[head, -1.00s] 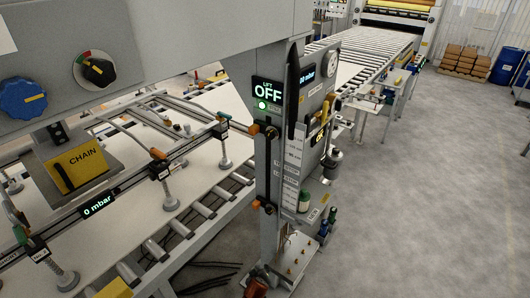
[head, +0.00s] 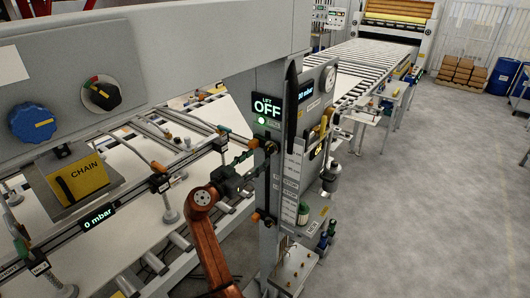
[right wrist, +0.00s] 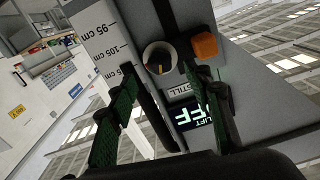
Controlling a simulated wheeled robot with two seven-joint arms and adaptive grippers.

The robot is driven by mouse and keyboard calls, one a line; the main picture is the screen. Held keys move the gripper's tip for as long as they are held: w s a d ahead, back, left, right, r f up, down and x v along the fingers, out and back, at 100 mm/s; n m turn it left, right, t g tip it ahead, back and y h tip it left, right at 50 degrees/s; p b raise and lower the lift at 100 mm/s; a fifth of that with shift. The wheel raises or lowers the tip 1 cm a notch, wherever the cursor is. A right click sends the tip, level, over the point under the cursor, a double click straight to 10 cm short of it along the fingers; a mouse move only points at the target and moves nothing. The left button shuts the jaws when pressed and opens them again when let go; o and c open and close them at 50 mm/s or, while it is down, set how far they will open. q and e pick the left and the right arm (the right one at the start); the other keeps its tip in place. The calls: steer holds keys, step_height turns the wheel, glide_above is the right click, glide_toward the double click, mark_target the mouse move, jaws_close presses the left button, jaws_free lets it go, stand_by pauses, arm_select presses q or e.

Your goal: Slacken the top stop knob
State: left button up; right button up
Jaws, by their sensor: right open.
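The top stop on the lift post shows an orange piece (head: 253,143) and, beside it, a dark round knob (head: 270,148), below the lit OFF display. In the right wrist view the round knob (right wrist: 158,58) has a pale rim and a yellow mark, with the orange piece (right wrist: 205,45) to its right. My right gripper (head: 258,153) is at the top stop, at the end of my orange arm. In the right wrist view the gripper (right wrist: 165,76) is open, its fingers to either side of the knob; contact cannot be told. My left gripper is not in view.
The lower stop (head: 262,217) sits further down the same post. A printed scale (right wrist: 105,45) runs beside the knob. The OFF display (head: 267,106) is just above. The suction frame and roller bed (head: 205,221) lie left of the post; open floor (head: 420,200) lies right.

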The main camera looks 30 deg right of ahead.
mark_target(267, 150)
steer(key=p+x, duration=0.1)
steer(key=x, duration=0.3)
steer(key=shift+d+r, duration=0.1)
steer(key=shift+d, duration=0.05)
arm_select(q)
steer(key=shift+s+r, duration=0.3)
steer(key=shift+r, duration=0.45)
arm_select(e)
steer(key=shift+w+d, duration=0.4)
steer(key=shift+d, duration=0.2)
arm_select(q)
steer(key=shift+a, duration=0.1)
arm_select(e)
steer(key=shift+c, duration=0.4)
steer(key=c, duration=1.1)
steer(key=shift+o, duration=0.2)
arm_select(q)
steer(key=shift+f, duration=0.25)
arm_select(e)
steer(key=shift+n, duration=0.4)
steer(key=shift+n+b, duration=0.5)
steer(key=shift+n, duration=0.5)
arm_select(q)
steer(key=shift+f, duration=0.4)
arm_select(e)
steer(key=shift+n, duration=1.9)
